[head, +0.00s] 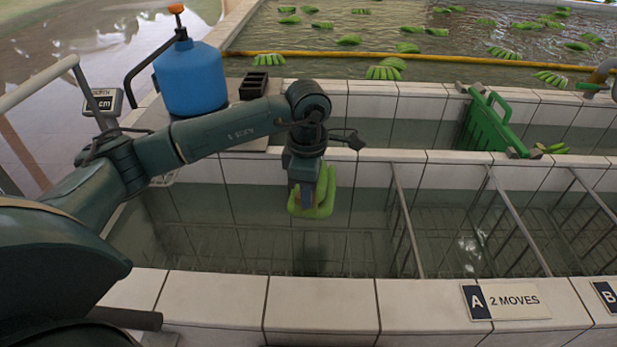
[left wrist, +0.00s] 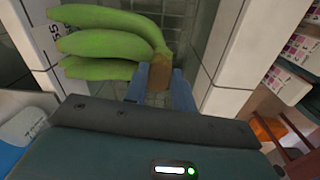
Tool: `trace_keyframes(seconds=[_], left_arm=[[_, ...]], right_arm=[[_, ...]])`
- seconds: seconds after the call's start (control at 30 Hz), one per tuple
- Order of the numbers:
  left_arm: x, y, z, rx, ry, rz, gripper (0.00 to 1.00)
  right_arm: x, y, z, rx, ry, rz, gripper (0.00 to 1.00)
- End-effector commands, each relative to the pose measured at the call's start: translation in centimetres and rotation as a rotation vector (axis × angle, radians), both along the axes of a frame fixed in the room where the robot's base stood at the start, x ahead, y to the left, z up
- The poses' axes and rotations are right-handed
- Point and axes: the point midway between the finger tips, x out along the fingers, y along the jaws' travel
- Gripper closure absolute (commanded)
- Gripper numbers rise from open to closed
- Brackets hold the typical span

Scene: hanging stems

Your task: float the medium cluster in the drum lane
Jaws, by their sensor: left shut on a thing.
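A green banana cluster (head: 316,197) hangs from my left gripper (head: 309,190) over the near tiled water lane (head: 180,205), left of the metal wire dividers. In the left wrist view the cluster (left wrist: 108,40) shows several green fingers, and the blue jaws (left wrist: 160,90) are shut on its brown crown. The head view does not show clearly whether the cluster touches the water. No label in view says which lane is the drum lane. My right gripper is not in view.
Metal wire dividers (head: 405,220) split the near lane at the right. A green slotted gate (head: 486,122) stands in the lane behind. A blue jug (head: 190,77) and a black tray (head: 254,85) stand on the ledge. A sign reading "A 2 MOVES" (head: 506,301) lies on the front rim.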

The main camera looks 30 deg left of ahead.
Motion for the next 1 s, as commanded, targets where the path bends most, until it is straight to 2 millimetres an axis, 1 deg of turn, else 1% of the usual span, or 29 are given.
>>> trace_keyframes(seconds=[0.73,1.0], left_arm=[[0.1,-0.1,-7.8,-0.002,-0.004,0.0,1.0],[0.1,-0.1,-10.8,-0.003,-0.005,0.0,1.0]], right_arm=[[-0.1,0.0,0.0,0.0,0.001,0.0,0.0],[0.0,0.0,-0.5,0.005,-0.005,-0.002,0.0]])
